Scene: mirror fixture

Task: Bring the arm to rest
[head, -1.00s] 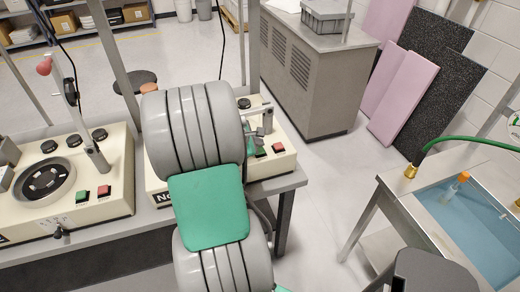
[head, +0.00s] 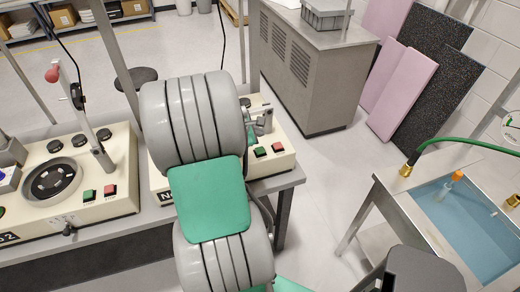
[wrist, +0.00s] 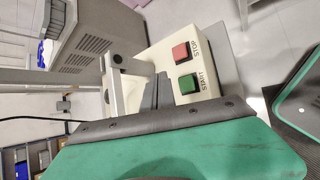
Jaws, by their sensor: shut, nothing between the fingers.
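My arm, with thick grey ringed links and a green pad, stands in the middle of the head view, in front of the right cream machine (head: 284,163). It hides much of that machine, and my gripper is not clear there. In the wrist view my gripper (wrist: 164,76) shows as narrow grey fingers beyond a dark strip and a green panel. The fingers are together, with nothing seen between them. They point towards the machine, near its red stop button (wrist: 180,52) and green start button (wrist: 187,84). Contact cannot be told.
A second cream machine (head: 105,165) with a dial and a red-knobbed lever stands left on the bench. A blue-water sink (head: 440,205) with a green hose (head: 470,145) is at right. A grey cabinet (head: 310,70) stands behind. Floor (head: 320,190) between bench and sink is clear.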

